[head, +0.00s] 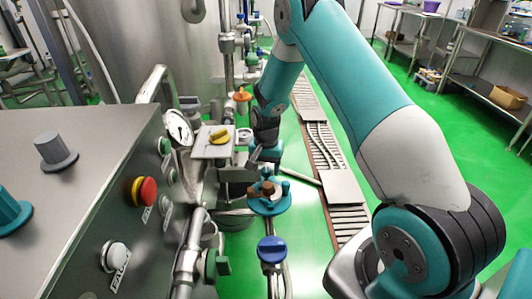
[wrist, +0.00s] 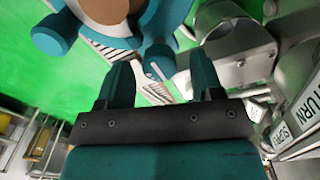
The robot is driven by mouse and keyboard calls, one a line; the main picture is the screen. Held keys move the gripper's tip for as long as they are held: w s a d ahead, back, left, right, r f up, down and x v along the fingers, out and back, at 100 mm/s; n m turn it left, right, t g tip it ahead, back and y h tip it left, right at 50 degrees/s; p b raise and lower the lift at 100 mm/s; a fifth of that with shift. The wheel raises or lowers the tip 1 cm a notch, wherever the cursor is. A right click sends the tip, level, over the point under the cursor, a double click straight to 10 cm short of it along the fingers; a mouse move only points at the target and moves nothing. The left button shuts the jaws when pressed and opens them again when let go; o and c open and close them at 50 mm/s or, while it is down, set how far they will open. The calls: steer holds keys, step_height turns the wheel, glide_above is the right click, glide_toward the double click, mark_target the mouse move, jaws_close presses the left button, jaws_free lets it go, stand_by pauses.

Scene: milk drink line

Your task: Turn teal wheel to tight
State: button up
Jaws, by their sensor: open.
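The teal wheel (head: 277,205) has a brown hub and stubby knobs on its rim. It sits on the pipework near the middle of the head view. In the wrist view the teal wheel (wrist: 50,36) is cut off by the top edge. One of its knobs shows in the gap between my fingertips. My gripper (head: 262,158) is just above and behind the wheel in the head view. In the wrist view my gripper (wrist: 161,70) has its two fingers apart with nothing held. I cannot tell whether a finger touches the wheel.
A blue handle (head: 272,250) stands in front of the wheel. A yellow handle (head: 219,135) and a pressure gauge (head: 178,128) are to its left, beside a control panel (head: 95,130) with a red button (head: 147,190). A conveyor (head: 325,150) runs behind on the right.

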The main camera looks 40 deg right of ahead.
mark_target(266, 170)
step_height(266, 170, up, 17)
stand_by(0.4)
steer(key=s+a+r+n+y+p, duration=0.2)
steer(key=s+a+r+n+p, duration=0.2)
steer(key=s+a+r+n, duration=0.8)
steer(key=s+a+r+n+y+p, duration=0.1)
steer(key=s+a+r+n, duration=0.1)
steer(key=s+a, duration=0.4)
steer(key=s+a+r+n+y+p, duration=0.1)
steer(key=s+a+r+n, duration=0.2)
steer(key=s, duration=0.7)
steer(key=a, duration=0.2)
steer(key=shift+a, duration=0.4)
steer(key=shift+r, duration=0.1)
